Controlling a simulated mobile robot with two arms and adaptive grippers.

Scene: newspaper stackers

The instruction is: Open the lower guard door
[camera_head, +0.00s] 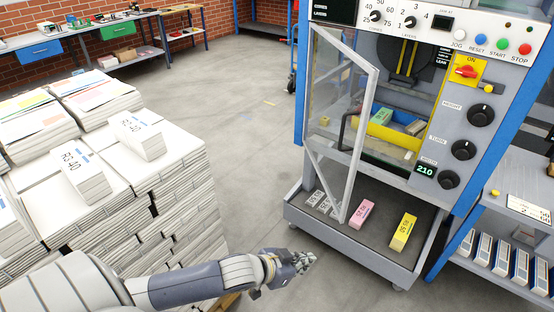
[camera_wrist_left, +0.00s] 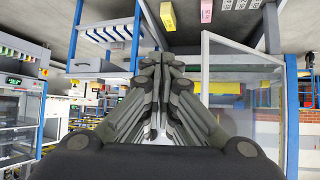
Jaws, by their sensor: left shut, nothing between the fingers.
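The guard door (camera_head: 345,90) is a clear panel in a light grey frame on the front of the machine. It stands swung outward, angled away from the opening, with its left side at the blue post. A dark curved handle (camera_head: 343,130) shows near it. My left gripper (camera_head: 305,261) is shut and empty, below the door and in front of the machine's lower tray, apart from both. In the left wrist view its fingers (camera_wrist_left: 162,62) are together, and the grey door frame (camera_wrist_left: 240,48) shows to their right. My right gripper is not in view.
The lower tray (camera_head: 375,245) holds pink and yellow blocks. Knobs and buttons line the control panel (camera_head: 470,130). Stacked paper bundles (camera_head: 150,180) stand at the left. Grey floor (camera_head: 240,130) between stack and machine is clear.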

